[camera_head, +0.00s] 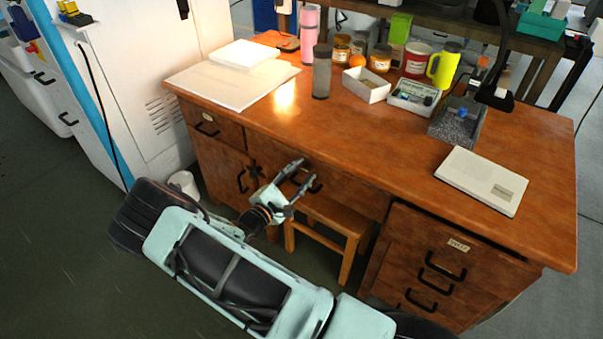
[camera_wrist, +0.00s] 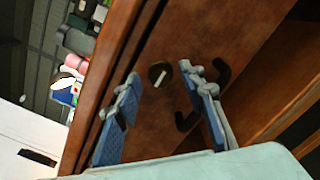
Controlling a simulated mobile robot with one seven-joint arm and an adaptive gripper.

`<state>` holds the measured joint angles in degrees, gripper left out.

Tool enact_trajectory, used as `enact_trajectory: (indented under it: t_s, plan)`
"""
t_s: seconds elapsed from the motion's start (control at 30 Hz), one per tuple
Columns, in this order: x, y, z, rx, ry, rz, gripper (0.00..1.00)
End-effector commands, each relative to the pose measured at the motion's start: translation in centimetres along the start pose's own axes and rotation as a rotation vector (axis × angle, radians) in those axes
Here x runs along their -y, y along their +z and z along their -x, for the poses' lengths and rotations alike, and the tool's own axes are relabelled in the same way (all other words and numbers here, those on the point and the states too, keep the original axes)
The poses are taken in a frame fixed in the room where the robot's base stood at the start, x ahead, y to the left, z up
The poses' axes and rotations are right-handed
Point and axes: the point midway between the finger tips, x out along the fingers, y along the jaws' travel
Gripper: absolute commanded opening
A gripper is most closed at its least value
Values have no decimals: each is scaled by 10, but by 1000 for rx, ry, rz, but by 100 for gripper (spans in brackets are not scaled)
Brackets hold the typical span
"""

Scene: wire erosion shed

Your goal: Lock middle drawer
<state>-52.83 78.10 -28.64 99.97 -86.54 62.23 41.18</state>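The middle drawer (camera_head: 350,193) is the wide brown front under the desk top, and it looks closed. Its black handle shows in the wrist view (camera_wrist: 222,76), partly behind a finger. A round dark lock (camera_wrist: 155,70) with a pale, slanted key or tab in it is on the same drawer front (camera_wrist: 205,30). My gripper (camera_head: 304,172) is in front of this drawer in the head view. In the wrist view my gripper (camera_wrist: 160,78) is open, with one blue-padded finger on each side of the lock and nothing held. Whether the fingertips touch the front cannot be told.
A stool (camera_head: 335,222) stands under the drawer, close to my gripper. Drawers with black handles (camera_head: 441,268) are at the right, and a cupboard (camera_head: 222,168) is at the left. The desk top (camera_head: 290,115) above carries jars, a tray and boards.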

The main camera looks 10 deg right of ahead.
Motion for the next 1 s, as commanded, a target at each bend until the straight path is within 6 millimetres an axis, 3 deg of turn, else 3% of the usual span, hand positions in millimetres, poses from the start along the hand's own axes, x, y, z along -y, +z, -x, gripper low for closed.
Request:
enact_trajectory:
  t_s: [0.27,0.37,0.7,1.0]
  plan:
    - [0,-1,5,-2,0,1,37]
    - [0,-1,18,-3,0,0,37]
    - [0,-1,89,-4,1,0,37]
    - [0,0,119,0,0,0,37]
